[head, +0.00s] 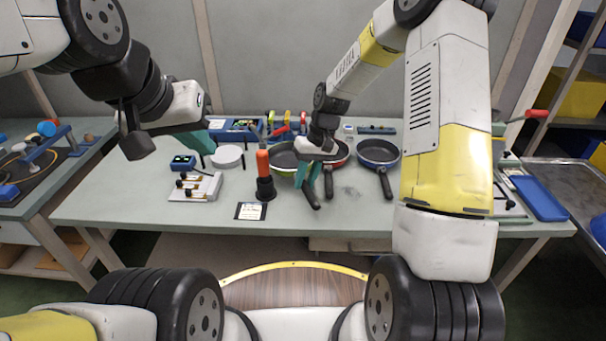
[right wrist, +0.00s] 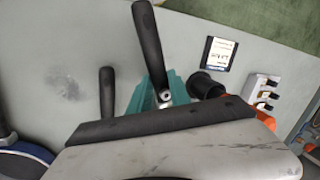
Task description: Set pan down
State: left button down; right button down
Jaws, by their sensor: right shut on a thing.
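My right gripper (head: 310,184) points down and is shut on this pan's black handle, which also shows in the right wrist view (right wrist: 148,50). I cannot tell whether the pan's base touches the table. A red-rimmed pan (head: 342,153) is just right of it, partly hidden by my wrist. A blue-rimmed pan (head: 379,152) lies further right. My left gripper (head: 203,163) hangs over the table's left part, away from the pans; its opening is unclear.
An orange-topped tool in a black holder (head: 265,188) stands close left of the held handle. A label card (head: 250,211), a switch block (head: 195,187) and a white disc (head: 228,156) are further left. Colourful tools stand at the back. The table front right of the handles is clear.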

aim_at(302, 202)
jog(key=shift+f, duration=2.2)
jog(key=c, duration=1.5)
grip_release()
jog(key=shift+f, duration=0.15)
